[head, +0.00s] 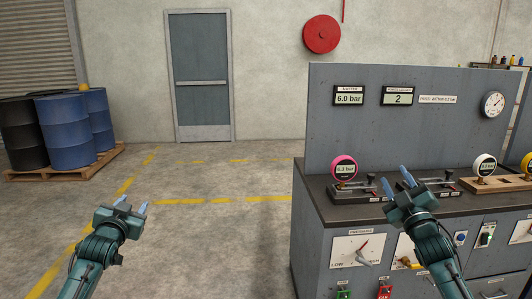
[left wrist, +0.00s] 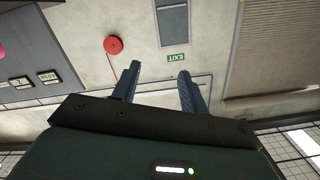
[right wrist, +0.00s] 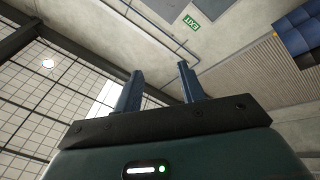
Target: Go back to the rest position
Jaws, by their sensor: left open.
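My left gripper (head: 130,206) is raised over the open floor at the lower left of the head view. It is open and empty. In the left wrist view its two fingers (left wrist: 157,85) stand apart with only the far wall between them. My right gripper (head: 395,181) is in front of the workbench in the head view. Its fingers (right wrist: 157,88) stand apart and empty in the right wrist view. Whether it touches the bench cannot be told, but nothing is between its fingers.
The grey workbench (head: 330,235) with its upright panel (head: 430,130) fills the right side. A pink gauge (head: 344,169) and a white gauge (head: 484,165) stand on it. Blue drums (head: 68,135) sit on a pallet (head: 100,165) at left. The floor between is clear.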

